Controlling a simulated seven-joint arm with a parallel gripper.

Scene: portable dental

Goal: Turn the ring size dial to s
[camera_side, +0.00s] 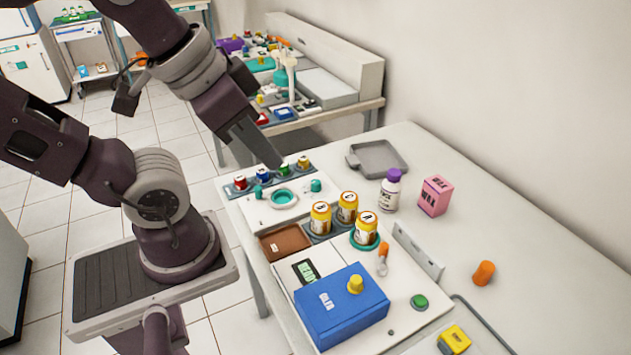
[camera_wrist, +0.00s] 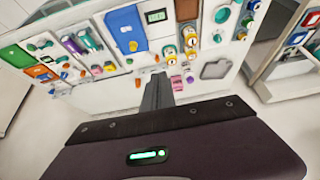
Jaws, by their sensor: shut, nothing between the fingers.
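My gripper (camera_side: 277,163) is shut and empty, pointing down above the far end of the white panel. It shows from behind in the wrist view (camera_wrist: 160,78). A teal ring (camera_side: 283,198) lies on that panel, with a small teal knob (camera_side: 315,185) to its right. The ring also shows in the wrist view (camera_wrist: 222,14). I cannot tell for certain which of these is the ring size dial. No size letters or pointer can be read. My gripper appears apart from both.
Several small coloured jars (camera_side: 262,175) line the panel's far edge. Lettered orange jars (camera_side: 347,207), a blue box (camera_side: 340,305), a purple-capped bottle (camera_side: 391,190) and a pink carton (camera_side: 435,195) stand nearer. A grey tray (camera_side: 404,170) lies behind.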

